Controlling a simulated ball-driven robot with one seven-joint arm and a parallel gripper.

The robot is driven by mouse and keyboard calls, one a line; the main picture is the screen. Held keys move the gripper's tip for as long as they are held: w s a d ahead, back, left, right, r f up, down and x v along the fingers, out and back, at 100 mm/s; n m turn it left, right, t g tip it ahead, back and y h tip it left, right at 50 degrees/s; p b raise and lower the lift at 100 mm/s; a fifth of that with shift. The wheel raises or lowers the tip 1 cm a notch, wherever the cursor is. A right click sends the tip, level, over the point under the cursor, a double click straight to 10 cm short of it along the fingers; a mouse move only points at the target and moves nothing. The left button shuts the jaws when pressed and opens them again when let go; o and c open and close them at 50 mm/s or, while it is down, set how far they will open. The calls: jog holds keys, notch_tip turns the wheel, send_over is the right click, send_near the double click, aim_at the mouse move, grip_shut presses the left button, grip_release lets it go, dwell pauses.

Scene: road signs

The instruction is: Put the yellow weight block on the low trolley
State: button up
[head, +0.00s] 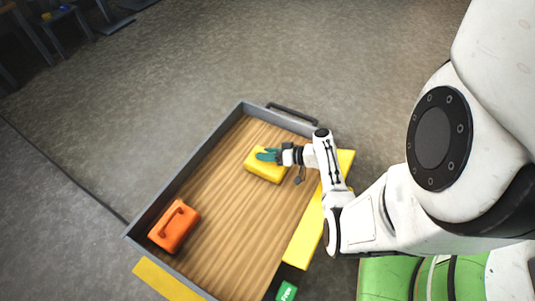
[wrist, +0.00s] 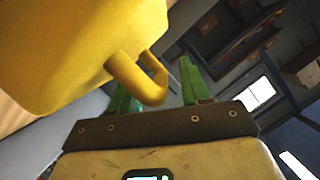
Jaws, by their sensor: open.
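The yellow weight block (head: 262,172) appears to sit on the wooden deck of the low trolley (head: 235,205), towards its upper right part. In the wrist view the block (wrist: 80,45) fills the upper left, with its yellow loop handle (wrist: 138,80) facing my fingers. My gripper (head: 268,155) is at the block in the head view. In the wrist view my green fingers (wrist: 157,85) are apart, with the handle in front of and partly between them. Whether a finger touches the handle, I cannot tell.
An orange block (head: 174,227) with a handle sits at the trolley's lower left. A grey rim (head: 185,165) edges the deck, and yellow strips (head: 308,225) run along its sides. A small green item (head: 286,291) is at the lower edge. The middle of the deck is bare.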

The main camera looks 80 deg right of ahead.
jog(key=p+v, duration=0.3)
jog(key=v, duration=0.8)
jog(key=w+a+n+g+y, duration=0.25)
jog(key=a+g, duration=0.25)
jog(key=a, duration=0.4)
jog(key=w+a+n+g+y, duration=0.2)
jog(key=w+a+g+y, duration=0.15)
jog(key=a, duration=0.65)
jog(key=s+a+r+n+g+h, duration=0.2)
jog(key=a+r+g+h, duration=0.3)
jog(key=a+r, duration=0.4)
notch_tip(320, 180, up, 2)
jog(key=shift+r+h, duration=0.1)
jog(key=shift+h, duration=0.4)
jog(key=shift+s+a, duration=0.1)
